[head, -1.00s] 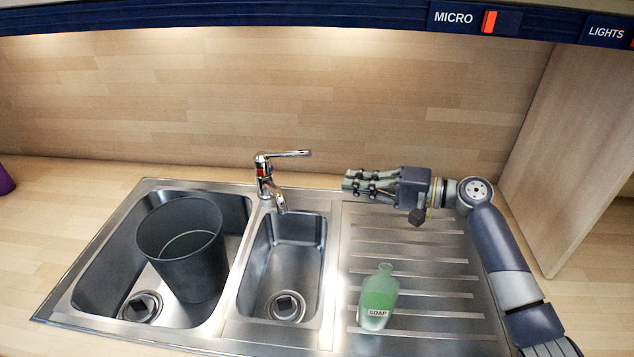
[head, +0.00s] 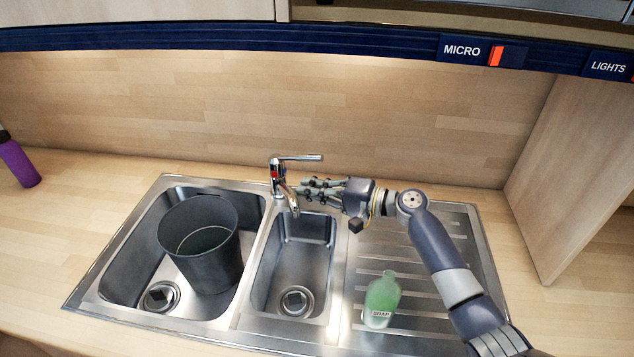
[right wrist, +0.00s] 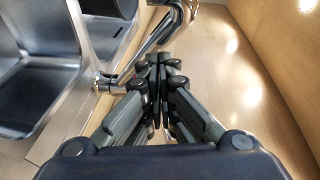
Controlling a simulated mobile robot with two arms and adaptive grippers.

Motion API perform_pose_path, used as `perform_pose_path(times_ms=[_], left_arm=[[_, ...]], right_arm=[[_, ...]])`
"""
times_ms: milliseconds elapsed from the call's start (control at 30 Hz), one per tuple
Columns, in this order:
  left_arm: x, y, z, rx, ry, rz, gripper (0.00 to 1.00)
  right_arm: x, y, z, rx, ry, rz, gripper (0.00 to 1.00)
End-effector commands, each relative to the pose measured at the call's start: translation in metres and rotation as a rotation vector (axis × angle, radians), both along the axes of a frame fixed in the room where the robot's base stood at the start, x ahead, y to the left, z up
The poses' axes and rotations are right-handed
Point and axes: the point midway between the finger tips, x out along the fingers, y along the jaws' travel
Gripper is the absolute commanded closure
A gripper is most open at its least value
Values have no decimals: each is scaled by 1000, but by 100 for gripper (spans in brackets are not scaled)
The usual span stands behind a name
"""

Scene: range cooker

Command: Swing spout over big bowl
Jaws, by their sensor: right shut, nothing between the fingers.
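The chrome faucet stands behind the sink between the two bowls, and its spout (head: 292,201) points toward the small bowl (head: 290,265) at its back edge. Its lever (head: 300,157) points right. The big bowl (head: 125,272) is on the left. My right gripper (head: 306,187) is shut and empty, its fingertips just right of the spout; I cannot tell if they touch. In the right wrist view the shut fingertips (right wrist: 159,62) are close to the chrome faucet (right wrist: 165,30). My left gripper is not in view.
A dark bucket (head: 205,262) stands in the big bowl. A green soap bottle (head: 381,300) stands on the drainboard (head: 425,310) at the right. A purple bottle (head: 18,163) is at the far left. A wooden side panel (head: 575,190) bounds the right.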

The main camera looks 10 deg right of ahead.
Motion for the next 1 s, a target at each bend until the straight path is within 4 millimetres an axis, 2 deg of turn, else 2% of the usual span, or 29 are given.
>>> perform_pose_path(times_ms=[267,400,567,1000], left_arm=[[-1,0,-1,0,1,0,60],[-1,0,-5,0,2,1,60],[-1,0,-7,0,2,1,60],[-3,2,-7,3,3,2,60]], right_arm=[[-1,4,-1,0,0,2,100],[-8,26,-2,1,0,5,100],[-10,42,-1,0,0,2,100],[-12,38,0,-1,1,0,100]])
